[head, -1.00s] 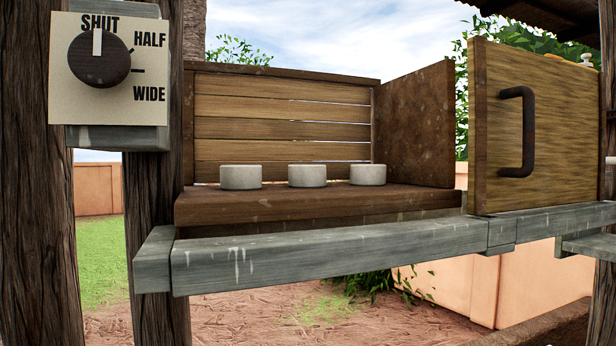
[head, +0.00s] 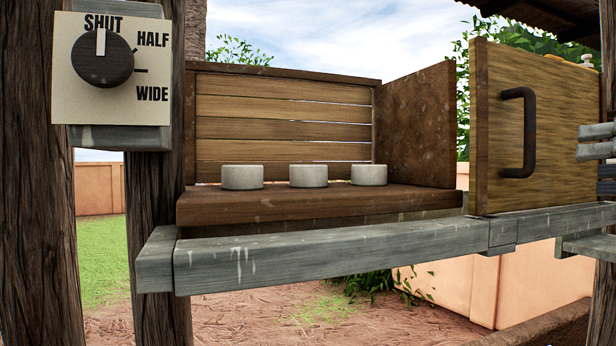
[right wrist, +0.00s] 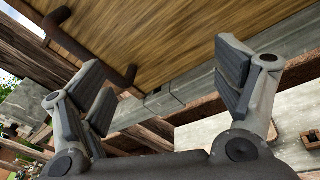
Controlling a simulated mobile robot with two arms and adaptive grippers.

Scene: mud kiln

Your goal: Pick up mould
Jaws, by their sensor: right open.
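No thing in view is plainly the mould. A small brown wooden piece (right wrist: 311,137), partly cut off, lies on a pale slab in the right wrist view; I cannot tell whether it is the mould. Three pale round blocks (head: 309,176) stand in a row on the brown wooden shelf (head: 330,203). My right gripper (head: 598,142) shows only in part at the right edge of the head view, beside the wooden door. In the right wrist view its fingers (right wrist: 165,88) are spread wide with nothing between them. My left gripper is out of view.
The wooden door (head: 548,130) with its dark handle (head: 519,132) stands at the right; it also shows close to my fingers (right wrist: 180,35). A grey beam (head: 330,256) runs along the front. A dial (head: 102,58) points to SHUT at upper left. Posts stand at both sides.

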